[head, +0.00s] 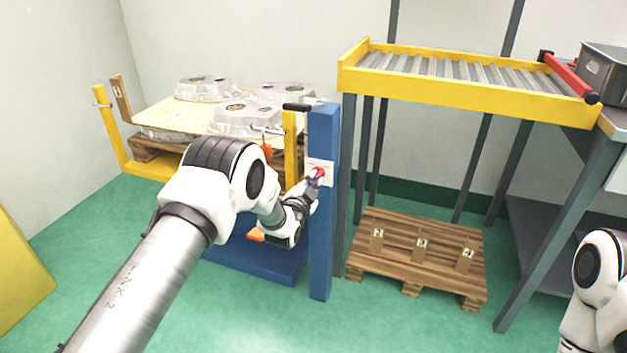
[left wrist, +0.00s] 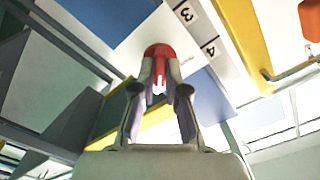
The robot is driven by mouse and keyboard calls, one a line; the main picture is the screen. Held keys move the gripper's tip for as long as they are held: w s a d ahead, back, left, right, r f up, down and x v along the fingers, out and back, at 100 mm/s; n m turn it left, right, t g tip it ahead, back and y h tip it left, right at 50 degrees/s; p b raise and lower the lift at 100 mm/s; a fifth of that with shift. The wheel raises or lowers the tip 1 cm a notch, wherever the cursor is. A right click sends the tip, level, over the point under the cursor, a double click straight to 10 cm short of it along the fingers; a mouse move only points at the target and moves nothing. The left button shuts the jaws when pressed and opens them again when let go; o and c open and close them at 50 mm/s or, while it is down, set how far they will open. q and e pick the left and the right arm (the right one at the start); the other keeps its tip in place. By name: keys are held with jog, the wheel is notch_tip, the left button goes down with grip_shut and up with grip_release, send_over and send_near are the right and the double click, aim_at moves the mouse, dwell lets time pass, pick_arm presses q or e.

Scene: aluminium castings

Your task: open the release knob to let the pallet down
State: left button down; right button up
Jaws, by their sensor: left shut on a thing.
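The red release knob (head: 319,171) sits on a white plate on the blue post (head: 322,235) in the head view. My left gripper (head: 312,182) is at the knob, its fingers shut on it. In the left wrist view the red knob (left wrist: 158,50) is between the two fingertips (left wrist: 159,78), with printed numbers 3 and 4 on the white plate beside it. The loaded wooden pallet (head: 148,151) stands raised behind my left arm, with a board and several aluminium castings (head: 247,119) on it. My arm hides part of the pallet and lift. My right gripper is out of view.
Yellow lift forks and uprights (head: 108,125) frame the pallet. A roller conveyor (head: 460,88) with a yellow frame stands right of the post. An empty wooden pallet (head: 400,262) lies on the floor below it. Green floor is clear in front.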

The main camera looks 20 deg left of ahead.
pick_arm(q)
jog(key=shift+m, duration=0.3)
jog(key=c, duration=1.2)
grip_release()
jog(key=shift+r, duration=0.1)
notch_tip(320, 180, up, 10)
jog(key=shift+f, duration=0.1)
